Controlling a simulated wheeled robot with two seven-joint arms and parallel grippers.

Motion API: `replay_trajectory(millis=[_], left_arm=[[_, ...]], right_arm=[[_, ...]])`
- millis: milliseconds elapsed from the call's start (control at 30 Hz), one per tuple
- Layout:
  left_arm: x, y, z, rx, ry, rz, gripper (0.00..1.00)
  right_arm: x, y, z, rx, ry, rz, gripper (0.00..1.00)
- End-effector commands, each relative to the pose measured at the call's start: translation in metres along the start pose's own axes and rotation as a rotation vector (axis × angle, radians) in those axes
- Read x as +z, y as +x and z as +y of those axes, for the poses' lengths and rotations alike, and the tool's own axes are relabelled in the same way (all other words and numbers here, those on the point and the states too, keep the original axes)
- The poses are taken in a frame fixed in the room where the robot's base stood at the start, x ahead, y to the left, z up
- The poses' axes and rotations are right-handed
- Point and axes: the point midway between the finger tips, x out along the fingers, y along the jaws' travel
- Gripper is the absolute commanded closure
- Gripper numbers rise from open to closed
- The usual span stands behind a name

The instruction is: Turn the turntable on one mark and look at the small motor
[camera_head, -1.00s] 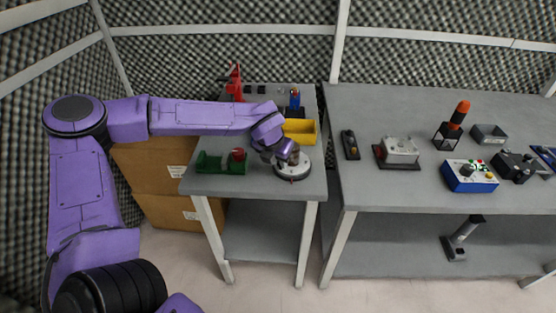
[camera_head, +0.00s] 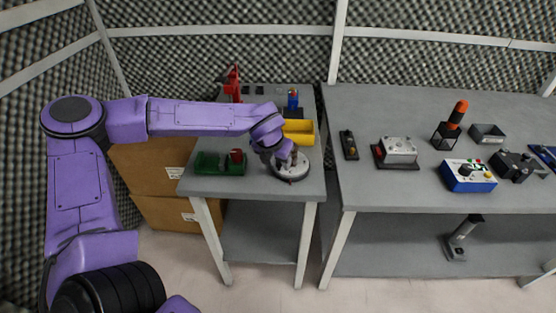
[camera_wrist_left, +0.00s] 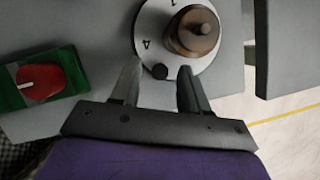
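The turntable (camera_head: 291,174) is a pale round disc with dark marks on the small grey table, near its front right corner. In the left wrist view, the turntable (camera_wrist_left: 150,28) shows numerals and a small black knob (camera_wrist_left: 160,71) at its near rim. The small motor (camera_wrist_left: 197,32), a brownish cylinder with a short shaft, stands upright on the disc, right of its centre. My left gripper (camera_wrist_left: 158,70) is open, its fingers on either side of the knob with gaps visible. In the head view my left gripper (camera_head: 284,156) is over the turntable. My right gripper is not in view.
A green fixture with a red part (camera_head: 222,164) sits left of the turntable. A yellow bin (camera_head: 300,131) and a red tool (camera_head: 233,84) are behind. The larger bench (camera_head: 370,185) on the right holds several devices. Cardboard boxes (camera_head: 150,175) stand left.

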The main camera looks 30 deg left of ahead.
Motion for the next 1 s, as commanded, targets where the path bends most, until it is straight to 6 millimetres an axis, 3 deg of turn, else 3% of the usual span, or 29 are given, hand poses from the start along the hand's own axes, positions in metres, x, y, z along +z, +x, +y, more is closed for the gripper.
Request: replay_trajectory(millis=[167, 400, 533, 700, 1000], left_arm=[[0.001, -0.015, 0.000, -0.001, -0.002, -0.004, 0.55], [0.001, -0.071, 0.000, -0.003, -0.001, -0.006, 0.55], [0.001, -0.094, 0.000, -0.001, 0.000, -0.003, 0.55], [0.000, -0.105, 0.000, -0.001, 0.000, 0.000, 0.55], [0.000, -0.105, 0.000, 0.000, 0.000, 0.001, 0.55]], right_arm=[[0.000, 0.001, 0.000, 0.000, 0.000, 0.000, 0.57], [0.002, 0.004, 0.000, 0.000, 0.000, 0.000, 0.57], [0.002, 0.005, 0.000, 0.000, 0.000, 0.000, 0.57], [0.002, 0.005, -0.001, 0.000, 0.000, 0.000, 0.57], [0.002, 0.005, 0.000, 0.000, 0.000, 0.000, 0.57]])
